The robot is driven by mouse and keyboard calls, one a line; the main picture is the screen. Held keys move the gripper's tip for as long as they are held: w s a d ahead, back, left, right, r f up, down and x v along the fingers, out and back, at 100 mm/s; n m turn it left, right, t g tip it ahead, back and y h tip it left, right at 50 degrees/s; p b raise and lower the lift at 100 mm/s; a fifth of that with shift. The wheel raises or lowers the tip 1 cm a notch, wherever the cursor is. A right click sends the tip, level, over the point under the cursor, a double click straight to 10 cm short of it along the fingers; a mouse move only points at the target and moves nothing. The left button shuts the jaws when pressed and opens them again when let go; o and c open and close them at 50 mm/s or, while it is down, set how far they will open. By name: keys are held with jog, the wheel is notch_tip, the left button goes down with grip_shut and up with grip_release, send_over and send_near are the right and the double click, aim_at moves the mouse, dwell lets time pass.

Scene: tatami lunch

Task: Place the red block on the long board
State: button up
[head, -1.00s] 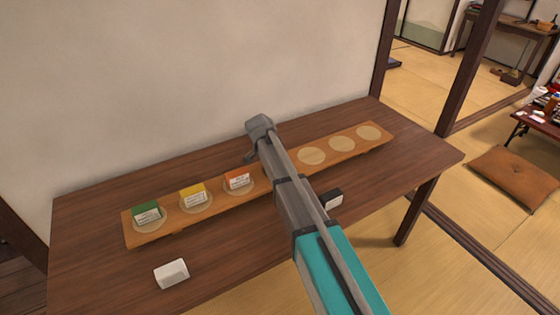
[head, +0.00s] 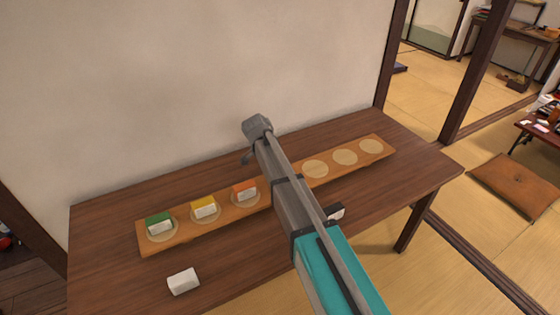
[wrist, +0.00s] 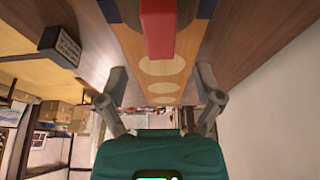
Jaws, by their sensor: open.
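The long board (head: 143,240) lies along the dark wooden table and has pale round spots. Green (head: 159,222), yellow (head: 204,207) and orange (head: 245,191) topped blocks stand on spots at its left part. In the wrist view the red block (wrist: 158,42) shows at the top centre, over the board (wrist: 122,42); I cannot tell if it touches it. My gripper (wrist: 161,78) is open, its fingers apart, with the block's near end just beyond the fingertips in the picture. In the head view my arm hides the red block and fingertips.
A white block (head: 183,282) lies on the table (head: 110,275) in front of the board. A black and white block (head: 336,212) stands right of my arm, partly hidden. Three spots on the board's right part are empty. A wall rises behind the table; a cushion (head: 515,185) lies on the floor.

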jog(key=shift+p+v, duration=1.2)
jog(key=shift+v, duration=0.4)
jog(key=s+d+n+g+y, duration=0.1)
jog(key=s+d+n, duration=0.4)
jog(key=s+d, duration=0.6)
jog(key=s+d+f+n+g+y, duration=0.1)
jog(key=s+d+n, duration=0.5)
jog(key=s+d, duration=0.6)
jog(key=d+y, duration=0.1)
jog(key=d, duration=0.3)
jog(key=shift+s+f+y, duration=0.2)
jog(key=shift+s+y, duration=0.05)
jog(key=shift+y, duration=0.05)
